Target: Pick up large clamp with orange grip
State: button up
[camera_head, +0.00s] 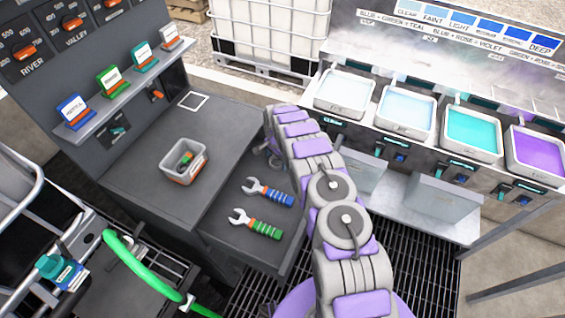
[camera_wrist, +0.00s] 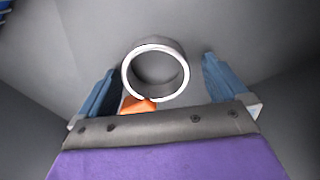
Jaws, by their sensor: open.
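The large clamp (camera_wrist: 178,57) shows in the wrist view as a grey open ring with a bright white edge, with part of its orange grip (camera_wrist: 138,105) below it at the left. My gripper (camera_wrist: 160,68) is open, with one blue finger on each side of the ring. The ring lies between the fingers, and I see no firm contact. The rest of the orange grip is hidden behind my gripper's body. In the head view my purple and grey arm hides the clamp and most of the gripper.
In the head view, a blue-handled tool (camera_head: 268,192) and a green-handled tool (camera_head: 256,224) lie on the grey drawer surface beside my arm. A grey tub (camera_head: 184,163) stands on the counter. Trays of coloured liquid, including a teal one (camera_head: 472,131), line the right side.

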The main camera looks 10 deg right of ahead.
jog(key=shift+d, duration=0.7)
jog(key=c, duration=0.6)
jog(key=shift+a, duration=0.5)
jog(key=c, duration=0.5)
